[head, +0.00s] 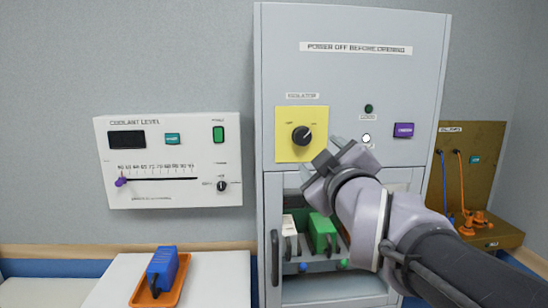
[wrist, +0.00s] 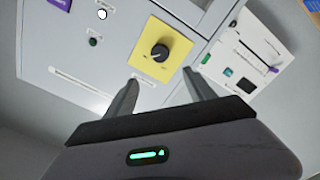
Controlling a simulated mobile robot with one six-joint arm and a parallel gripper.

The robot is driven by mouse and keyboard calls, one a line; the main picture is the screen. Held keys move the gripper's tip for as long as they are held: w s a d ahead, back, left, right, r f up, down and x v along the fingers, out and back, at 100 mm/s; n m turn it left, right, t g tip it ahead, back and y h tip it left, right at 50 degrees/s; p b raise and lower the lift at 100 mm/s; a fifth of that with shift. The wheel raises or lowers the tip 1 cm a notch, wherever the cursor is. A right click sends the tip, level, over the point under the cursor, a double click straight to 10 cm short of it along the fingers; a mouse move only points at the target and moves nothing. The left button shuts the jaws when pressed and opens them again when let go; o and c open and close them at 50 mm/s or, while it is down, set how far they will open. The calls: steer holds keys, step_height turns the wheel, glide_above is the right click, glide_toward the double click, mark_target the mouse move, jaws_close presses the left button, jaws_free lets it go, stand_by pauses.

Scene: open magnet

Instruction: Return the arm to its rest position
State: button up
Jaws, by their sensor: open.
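My gripper (head: 325,165) is raised in front of the grey cabinet, just below and right of the yellow isolator plate (head: 286,147). In the wrist view my gripper (wrist: 162,92) has its two fingers spread apart with nothing between them. The black isolator knob (head: 302,136) lies beyond the fingertips and also shows in the wrist view (wrist: 160,52). My arm stretches in from the lower right of the head view and hides part of the cabinet front.
The cabinet (head: 350,80) has an open lower bay with a green module (head: 322,232) and a white module (head: 289,228). Left are a coolant panel (head: 168,190) and a blue block (head: 162,268) in an orange tray (head: 178,288). A brown cable board (head: 470,170) stands right.

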steer(key=s+a+f+m+g+y+b, duration=0.1)
steer(key=s+f+m+g, duration=0.5)
steer(key=s+f, duration=0.7)
steer(key=s+a+f+m+g+y+b, duration=0.1)
steer(key=s+f+m+g+b, duration=0.3)
steer(key=s+f, duration=0.9)
step_height(320, 180, down, 7)
steer(key=a+m+g, duration=0.1)
steer(key=m+g, duration=0.1)
steer(key=m, duration=0.1)
steer(key=shift+s+a, duration=0.3)
steer(key=shift+a, duration=0.05)
